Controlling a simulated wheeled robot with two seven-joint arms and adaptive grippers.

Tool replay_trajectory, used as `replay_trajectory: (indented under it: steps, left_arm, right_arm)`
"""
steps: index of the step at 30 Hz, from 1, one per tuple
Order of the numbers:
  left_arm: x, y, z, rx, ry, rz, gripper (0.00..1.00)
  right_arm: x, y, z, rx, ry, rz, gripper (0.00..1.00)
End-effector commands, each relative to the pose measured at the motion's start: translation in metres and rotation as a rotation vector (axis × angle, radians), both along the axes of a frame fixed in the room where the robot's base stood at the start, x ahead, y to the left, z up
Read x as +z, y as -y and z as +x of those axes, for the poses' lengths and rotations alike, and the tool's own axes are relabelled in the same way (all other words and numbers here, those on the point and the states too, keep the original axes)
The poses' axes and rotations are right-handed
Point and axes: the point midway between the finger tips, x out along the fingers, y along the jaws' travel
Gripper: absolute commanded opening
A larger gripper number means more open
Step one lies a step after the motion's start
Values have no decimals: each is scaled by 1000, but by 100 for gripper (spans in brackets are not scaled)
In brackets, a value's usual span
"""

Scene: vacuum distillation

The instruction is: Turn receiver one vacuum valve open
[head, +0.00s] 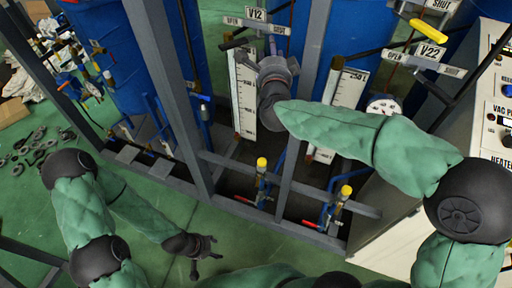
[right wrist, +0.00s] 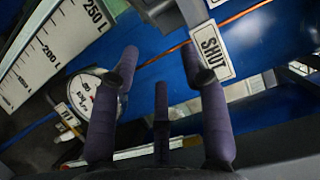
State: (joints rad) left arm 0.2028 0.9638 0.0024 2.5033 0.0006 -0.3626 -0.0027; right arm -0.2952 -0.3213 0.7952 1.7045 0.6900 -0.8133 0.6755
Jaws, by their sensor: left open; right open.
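The V12 label plate (head: 255,14), with OPEN on its left and SHUT on its right, is at the top middle of the head view. I cannot tell which label belongs to receiver one. My right gripper (head: 272,48) is just below this plate, its fingers partly hidden by its own wrist. In the right wrist view its fingers (right wrist: 160,88) are spread, with no handle clearly between them. A SHUT sign (right wrist: 211,52) shows beside the right-hand finger. The V12 valve handle is not clearly visible. My left gripper (head: 203,258) is open and empty, low over the green floor.
A V22 plate (head: 430,52) with a yellow handle (head: 429,29) above it is at the right. Grey frame posts (head: 172,90) and blue tanks (head: 105,50) surround the work area. Yellow-topped valves (head: 262,165) stand below. A control cabinet (head: 492,90) is at the right.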

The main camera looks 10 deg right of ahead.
Motion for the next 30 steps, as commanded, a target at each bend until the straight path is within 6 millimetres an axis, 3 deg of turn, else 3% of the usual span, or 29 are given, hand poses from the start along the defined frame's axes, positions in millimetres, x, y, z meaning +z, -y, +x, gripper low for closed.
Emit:
replay_trajectory:
  steps: [24,30]
  left_arm:
    - [14,0,0,0,0,0,57]
    - [13,0,0,0,0,0,57]
  right_arm:
    - [1,-23,-107,0,0,0,45]
    - [-24,-28,-95,25,-61,-73,45]
